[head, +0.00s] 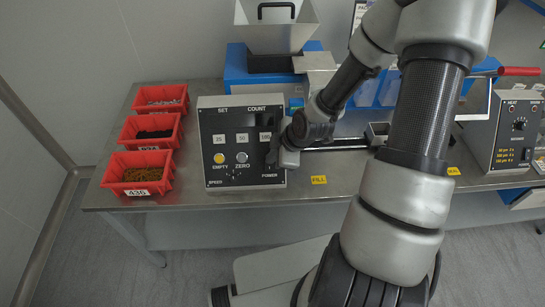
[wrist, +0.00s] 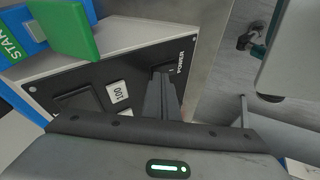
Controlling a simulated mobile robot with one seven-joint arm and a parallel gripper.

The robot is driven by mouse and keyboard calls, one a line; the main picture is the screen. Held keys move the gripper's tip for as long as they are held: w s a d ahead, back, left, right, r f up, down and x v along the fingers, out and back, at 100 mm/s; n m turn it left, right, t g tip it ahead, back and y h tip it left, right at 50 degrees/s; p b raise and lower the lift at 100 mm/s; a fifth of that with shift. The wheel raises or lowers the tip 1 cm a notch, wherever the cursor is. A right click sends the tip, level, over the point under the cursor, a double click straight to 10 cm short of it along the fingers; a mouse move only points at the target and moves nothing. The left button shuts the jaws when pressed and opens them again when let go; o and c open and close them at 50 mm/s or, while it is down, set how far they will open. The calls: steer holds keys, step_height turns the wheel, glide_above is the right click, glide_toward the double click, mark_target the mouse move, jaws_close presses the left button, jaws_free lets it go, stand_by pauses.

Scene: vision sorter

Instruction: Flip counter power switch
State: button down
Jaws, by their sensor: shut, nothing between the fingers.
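The counter (head: 240,119) is a grey box with a black front panel marked SET and COUNT, on the left half of the steel bench. Its POWER label is at the lower right of the panel, and it also shows in the wrist view (wrist: 181,63). A dark power switch (wrist: 162,70) sits beside that label, partly hidden by my fingers. My gripper (head: 272,160) is at the panel's lower right. In the wrist view my gripper (wrist: 164,85) is shut and empty, its tips at or very near the switch. I cannot tell contact or the switch's position.
Red bins (head: 137,173) with small parts stand left of the counter. A blue machine with a metal hopper (head: 276,28) stands behind it. A sealer box (head: 506,130) is at the right. A green START piece (wrist: 65,30) shows in the wrist view. The bench front has yellow labels.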

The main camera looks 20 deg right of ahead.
steer(key=shift+s+f, duration=0.1)
steer(key=shift+s+a+f+b, duration=0.15)
steer(key=shift+s+f+b, duration=0.15)
steer(key=shift+s, duration=0.35)
steer(key=shift+r, duration=0.15)
